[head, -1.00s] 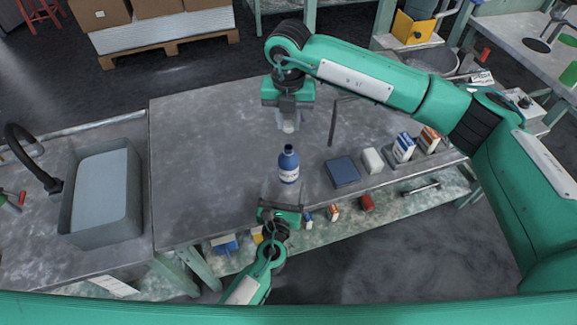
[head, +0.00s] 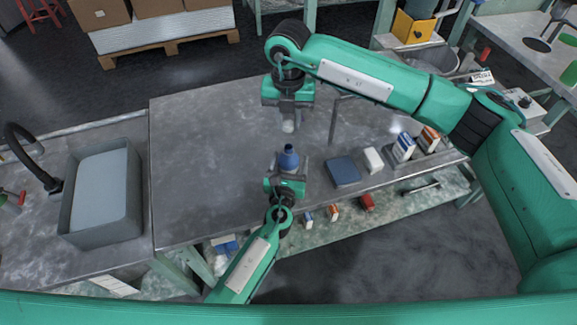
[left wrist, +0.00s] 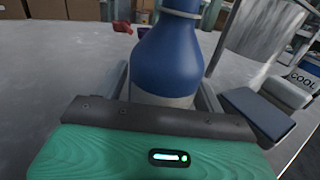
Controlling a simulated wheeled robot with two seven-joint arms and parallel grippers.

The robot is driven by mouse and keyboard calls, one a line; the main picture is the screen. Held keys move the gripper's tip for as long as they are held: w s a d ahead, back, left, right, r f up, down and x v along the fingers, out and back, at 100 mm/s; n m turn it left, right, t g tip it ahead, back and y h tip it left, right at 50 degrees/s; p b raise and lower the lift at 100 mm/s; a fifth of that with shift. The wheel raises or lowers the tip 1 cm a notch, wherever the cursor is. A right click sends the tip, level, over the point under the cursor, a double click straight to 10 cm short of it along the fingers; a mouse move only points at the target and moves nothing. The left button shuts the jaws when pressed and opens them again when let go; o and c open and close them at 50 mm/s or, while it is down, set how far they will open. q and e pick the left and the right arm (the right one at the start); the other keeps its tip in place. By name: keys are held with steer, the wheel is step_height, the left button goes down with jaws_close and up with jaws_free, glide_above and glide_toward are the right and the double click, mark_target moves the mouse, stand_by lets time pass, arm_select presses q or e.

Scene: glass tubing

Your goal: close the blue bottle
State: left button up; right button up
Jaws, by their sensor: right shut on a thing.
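The blue bottle (head: 288,157) stands upright on the grey table, near its front edge. My left gripper (head: 287,176) is around its lower body, one finger on each side. In the left wrist view the blue bottle (left wrist: 168,58) sits between the open fingers; firm contact does not show. Its top is cut off there. My right gripper (head: 288,113) is above and behind the bottle, pointing down, shut on a small pale cap-like piece (head: 288,126). The piece is apart from the bottle.
A dark blue box (head: 342,171) and a white block (head: 373,160) lie right of the bottle. Small cartons (head: 403,147) stand farther right. A thin dark post (head: 333,122) rises behind. A grey basin (head: 130,205) is at left. The table's left part is clear.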

arm_select(q)
steer(key=c, duration=1.2)
arm_select(e)
glide_above(289, 147)
steer(key=shift+f, duration=2.45)
steer(key=shift+f, duration=0.1)
steer(key=shift+f, duration=0.8)
steer(key=shift+f, duration=0.55)
